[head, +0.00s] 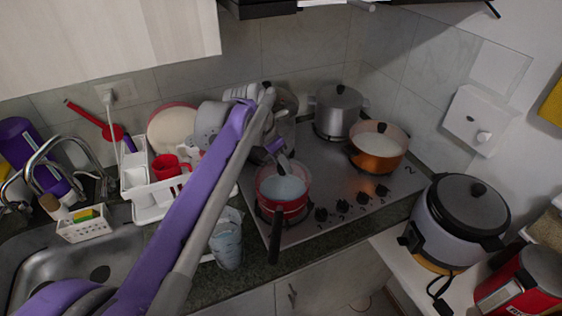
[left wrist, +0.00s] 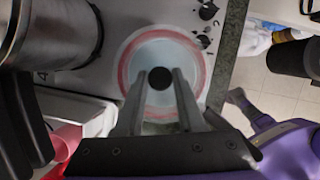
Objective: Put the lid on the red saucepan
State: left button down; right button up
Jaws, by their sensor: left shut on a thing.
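The red saucepan (head: 283,208) stands on the near left part of the hob, its black handle (head: 275,240) pointing out past the counter's front edge. My left gripper (head: 281,162) is above the pan. In the left wrist view its fingers (left wrist: 160,84) are shut on the round black knob (left wrist: 162,79) of a clear lid (left wrist: 150,52). A red ring shows around or through the lid, roughly lined up with it. I cannot tell whether the lid touches the pan's rim. My right gripper is not in view.
A steel pot (head: 338,112) and an orange pan (head: 378,150) stand on the hob (head: 325,170). Another pot stands partly behind my left arm. The dish rack (head: 150,190) is left of the hob. A rice cooker (head: 460,215) stands at right.

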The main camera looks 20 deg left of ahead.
pick_arm(q)
jog(key=shift+f, duration=0.5)
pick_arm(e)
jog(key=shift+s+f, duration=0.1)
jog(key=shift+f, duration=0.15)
pick_arm(q)
grip_release()
dwell(0.5)
jog(key=shift+r, duration=0.15)
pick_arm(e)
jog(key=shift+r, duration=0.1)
pick_arm(q)
jog(key=shift+r+p, duration=1.6)
jog(key=shift+r, duration=1.85)
jog(key=shift+f, duration=0.1)
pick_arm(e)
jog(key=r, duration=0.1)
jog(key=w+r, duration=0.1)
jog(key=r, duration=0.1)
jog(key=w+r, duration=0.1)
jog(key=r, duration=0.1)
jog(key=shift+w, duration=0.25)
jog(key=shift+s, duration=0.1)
pick_arm(q)
jog(key=shift+s, duration=0.1)
